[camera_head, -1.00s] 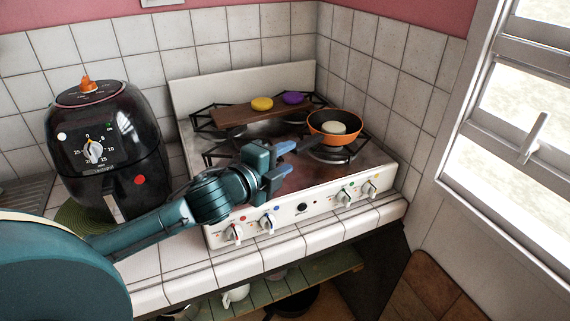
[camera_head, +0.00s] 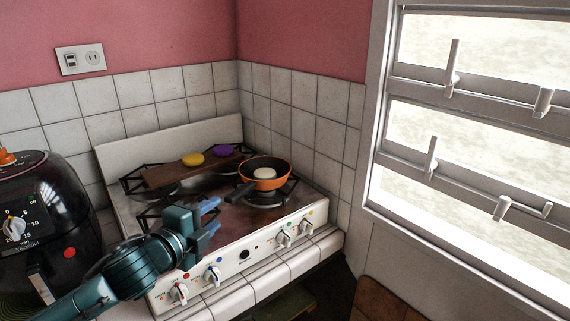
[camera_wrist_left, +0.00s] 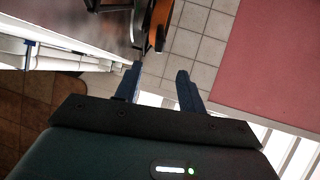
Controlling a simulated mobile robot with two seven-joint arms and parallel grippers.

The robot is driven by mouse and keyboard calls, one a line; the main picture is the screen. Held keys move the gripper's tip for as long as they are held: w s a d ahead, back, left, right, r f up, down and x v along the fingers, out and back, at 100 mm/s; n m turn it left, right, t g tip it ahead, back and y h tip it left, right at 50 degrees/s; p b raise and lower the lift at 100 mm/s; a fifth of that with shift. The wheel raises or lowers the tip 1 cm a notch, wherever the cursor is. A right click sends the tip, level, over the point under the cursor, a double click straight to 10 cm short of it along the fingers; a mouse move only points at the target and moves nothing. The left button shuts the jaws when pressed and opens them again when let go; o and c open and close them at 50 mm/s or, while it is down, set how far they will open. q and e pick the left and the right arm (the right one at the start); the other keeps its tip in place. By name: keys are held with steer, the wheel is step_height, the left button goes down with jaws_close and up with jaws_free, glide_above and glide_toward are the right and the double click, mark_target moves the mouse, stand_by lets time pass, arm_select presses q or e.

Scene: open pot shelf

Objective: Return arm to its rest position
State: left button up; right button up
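My left arm comes in from the lower left in the head view. Its left gripper (camera_head: 212,216) is open and empty in front of the stove, with a gap between the blue fingers. The fingertips are apart from the dark handle of the orange pan (camera_head: 265,173), which sits on the right rear part of the stove with a pale round item (camera_head: 264,174) inside. In the left wrist view the open fingers (camera_wrist_left: 158,74) have nothing between them, and part of the orange pan (camera_wrist_left: 163,22) shows beyond. My right gripper is not in view.
The white stove (camera_head: 250,255) has knobs along its front. A brown board (camera_head: 163,176) on it bears a yellow item (camera_head: 193,159) and a purple item (camera_head: 223,151). A black air fryer (camera_head: 50,220) stands at the left. A window (camera_head: 480,130) is at the right.

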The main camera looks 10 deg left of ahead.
arm_select(q)
steer(key=s+d+f+n+g, duration=0.2)
steer(key=s+f+n, duration=0.3)
steer(key=f, duration=0.5)
steer(key=s+d+f+n+g, duration=0.2)
steer(key=s+d+f+n, duration=0.3)
steer(key=s+f, duration=0.4)
steer(key=s+d+f+n+g, duration=0.2)
steer(key=s+d+f+n, duration=0.2)
steer(key=s+f+n, duration=0.3)
step_height(320, 180, down, 5)
steer(key=shift+s+f, duration=0.15)
steer(key=shift+s, duration=0.25)
